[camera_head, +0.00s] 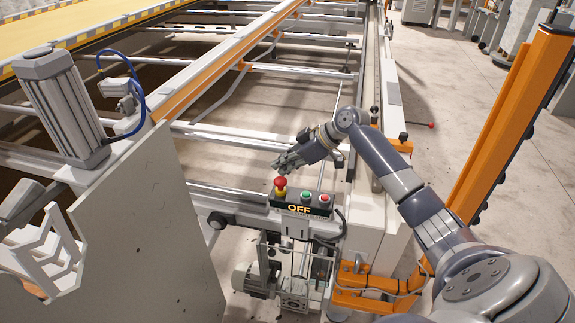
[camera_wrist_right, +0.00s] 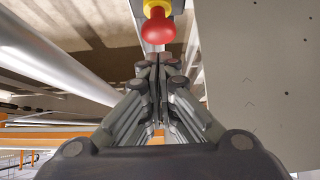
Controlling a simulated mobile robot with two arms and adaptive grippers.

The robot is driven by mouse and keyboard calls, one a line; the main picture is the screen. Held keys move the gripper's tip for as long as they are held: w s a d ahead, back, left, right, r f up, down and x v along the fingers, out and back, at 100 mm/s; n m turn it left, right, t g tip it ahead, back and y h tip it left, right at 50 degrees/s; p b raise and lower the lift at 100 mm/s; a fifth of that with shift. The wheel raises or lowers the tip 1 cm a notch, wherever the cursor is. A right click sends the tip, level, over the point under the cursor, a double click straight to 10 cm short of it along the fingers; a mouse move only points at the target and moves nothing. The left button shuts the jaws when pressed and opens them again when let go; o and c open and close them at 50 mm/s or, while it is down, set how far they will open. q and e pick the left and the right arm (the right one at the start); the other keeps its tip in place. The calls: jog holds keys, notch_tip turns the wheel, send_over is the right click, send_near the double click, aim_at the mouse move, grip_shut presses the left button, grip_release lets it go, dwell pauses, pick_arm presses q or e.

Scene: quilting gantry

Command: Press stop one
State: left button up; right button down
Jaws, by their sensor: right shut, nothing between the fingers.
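A small control box (camera_head: 300,209) on the gantry frame carries a red mushroom stop button (camera_head: 281,182) on a yellow collar, a green button (camera_head: 306,196) and a smaller red button (camera_head: 324,199). The box front reads OFF. My right gripper (camera_head: 279,166) is shut and empty, its tips just above and behind the red mushroom button in the head view. In the right wrist view the red button (camera_wrist_right: 158,28) shows at the top centre, just beyond the closed fingertips (camera_wrist_right: 157,62). I cannot tell whether they touch. My left gripper is not in view.
The gantry's white and orange rails (camera_head: 225,65) run away to the back. A grey panel (camera_head: 150,230) stands left of the control box. An orange post (camera_head: 510,120) rises at the right. Open floor (camera_head: 435,100) lies between the gantry and the post.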

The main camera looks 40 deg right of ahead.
aim_at(277, 179)
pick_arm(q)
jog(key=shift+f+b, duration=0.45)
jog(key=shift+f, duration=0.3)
pick_arm(e)
jog(key=shift+f, duration=0.8)
notch_tip(277, 179, down, 2)
jog(key=shift+s, duration=0.1)
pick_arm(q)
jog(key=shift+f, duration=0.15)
